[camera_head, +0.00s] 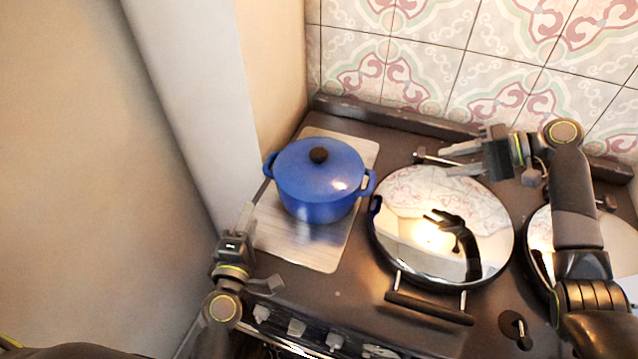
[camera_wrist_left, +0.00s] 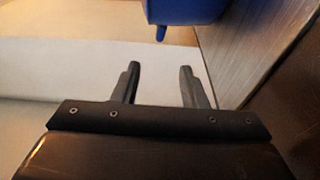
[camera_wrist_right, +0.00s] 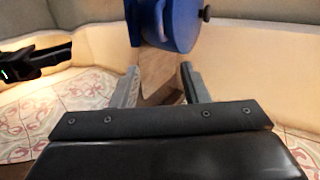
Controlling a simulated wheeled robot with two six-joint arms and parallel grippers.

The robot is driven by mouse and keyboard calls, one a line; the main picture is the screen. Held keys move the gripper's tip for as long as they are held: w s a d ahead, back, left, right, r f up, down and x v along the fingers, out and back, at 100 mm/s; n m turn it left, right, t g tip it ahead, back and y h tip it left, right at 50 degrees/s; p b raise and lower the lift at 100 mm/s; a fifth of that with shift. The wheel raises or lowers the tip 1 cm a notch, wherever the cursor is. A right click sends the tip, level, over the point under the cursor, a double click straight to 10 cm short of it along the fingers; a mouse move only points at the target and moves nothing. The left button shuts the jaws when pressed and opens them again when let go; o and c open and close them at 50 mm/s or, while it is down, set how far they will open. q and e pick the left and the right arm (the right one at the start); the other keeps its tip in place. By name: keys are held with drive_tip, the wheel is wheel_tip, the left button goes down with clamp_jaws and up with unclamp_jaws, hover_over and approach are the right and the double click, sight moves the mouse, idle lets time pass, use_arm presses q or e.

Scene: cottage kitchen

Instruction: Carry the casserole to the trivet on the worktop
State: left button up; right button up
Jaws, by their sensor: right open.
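The blue lidded casserole (camera_head: 318,185), with a dark knob and two side handles, stands on a pale rectangular plate (camera_head: 300,250) at the left of the range. Its side and one handle show at the top of the left wrist view (camera_wrist_left: 185,10); it also shows in the right wrist view (camera_wrist_right: 182,22). My left gripper (camera_head: 262,248) is open and empty, in front and to the left of the casserole, apart from it. My right gripper (camera_head: 447,160) is open and empty, to the right of the casserole, apart from it. I cannot make out a trivet or a worktop.
A round shiny hob lid (camera_head: 440,225) with a front handle (camera_head: 428,308) lies right of the casserole. A second round lid (camera_head: 622,245) is partly behind my right arm. A wall stands close on the left; a tiled wall (camera_head: 430,60) is behind. Knobs line the front.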

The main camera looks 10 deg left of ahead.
sight(267, 162)
use_arm(q)
drive_tip(key=shift+w+a, duration=0.2)
drive_tip(key=shift+w, duration=3.9)
drive_tip(key=shift+w+a, duration=0.15)
drive_tip(key=shift+w, duration=3.95)
use_arm(e)
drive_tip(key=shift+x, duration=8.25)
drive_tip(key=shift+w, duration=0.1)
use_arm(q)
drive_tip(key=c, duration=0.8)
use_arm(e)
drive_tip(key=c, duration=0.8)
use_arm(q)
clamp_jaws()
use_arm(e)
clamp_jaws()
use_arm(q)
drive_tip(key=shift+w+d+r, duration=0.1)
drive_tip(key=shift+r, duration=0.3)
use_arm(e)
drive_tip(key=shift+w+r, duration=0.1)
drive_tip(key=shift+r, duration=0.15)
drive_tip(key=shift+w, duration=0.1)
